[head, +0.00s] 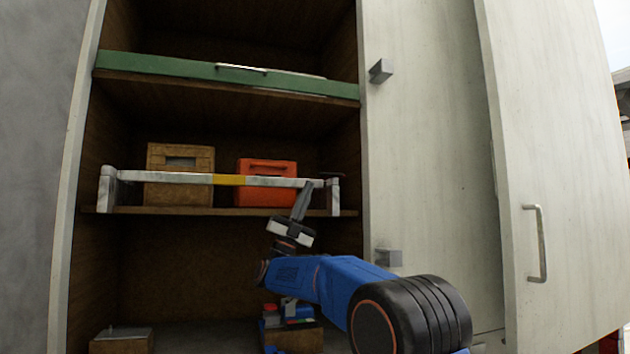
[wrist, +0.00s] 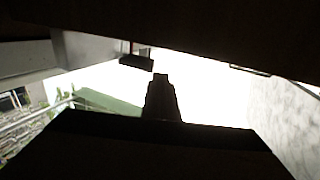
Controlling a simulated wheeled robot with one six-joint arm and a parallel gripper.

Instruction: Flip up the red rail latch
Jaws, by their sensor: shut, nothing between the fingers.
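The white rail (head: 195,178) with a yellow middle band runs across the front of the middle shelf, between two white end posts. A small dark piece (head: 338,175) shows by the right post, but I cannot tell whether it is the red latch. No clearly red latch shows in either view. My gripper (head: 306,186) is shut and empty, tips up, in front of the rail just left of the right post. I cannot tell whether it touches the rail. In the wrist view, my gripper (wrist: 160,82) is a dark silhouette, with a dark block (wrist: 136,61) above and left of it.
A tan wooden crate (head: 180,190) and an orange case (head: 266,189) stand behind the rail. A green tray (head: 190,72) lies on the shelf above. Small items lie on the low box (head: 294,340) below. A white cabinet door (head: 425,150) stands right of the shelves.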

